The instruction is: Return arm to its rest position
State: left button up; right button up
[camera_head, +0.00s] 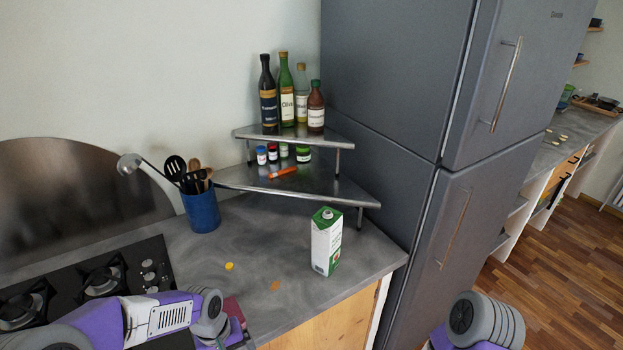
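My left arm comes in from the lower left in purple and grey, low in front of the hob and the counter's front edge. Its gripper is not visible. Part of my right arm shows at the bottom right, in front of the fridge and floor. Its gripper is also out of view. A white and green carton (326,242) stands upright on the grey counter (260,245), apart from both arms.
A two-tier corner shelf (335,190) holds several bottles, small jars and an orange item (282,172). A blue utensil cup (202,210) stands left of it. The black hob (90,285) is at left, the grey fridge (395,90) at right. The counter's front middle is mostly clear.

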pick_arm(q)
jog(key=s+d+f+h, duration=0.1)
jog(key=s+d+f, duration=0.2)
jog(key=f, duration=0.4)
jog(key=s+d+f+m, duration=0.1)
jog(key=s+d+f, duration=0.2)
jog(key=s+f, duration=0.2)
jog(key=s+d+f+m+h, duration=0.1)
jog(key=s+f, duration=0.3)
jog(key=f, duration=0.5)
jog(key=shift+s+d+f+t+h, duration=0.15)
jog(key=shift+d+f+t+h, duration=0.2)
jog(key=shift+d, duration=0.55)
pick_arm(e)
jog(key=shift+s+r, duration=0.15)
jog(key=shift+s, duration=0.2)
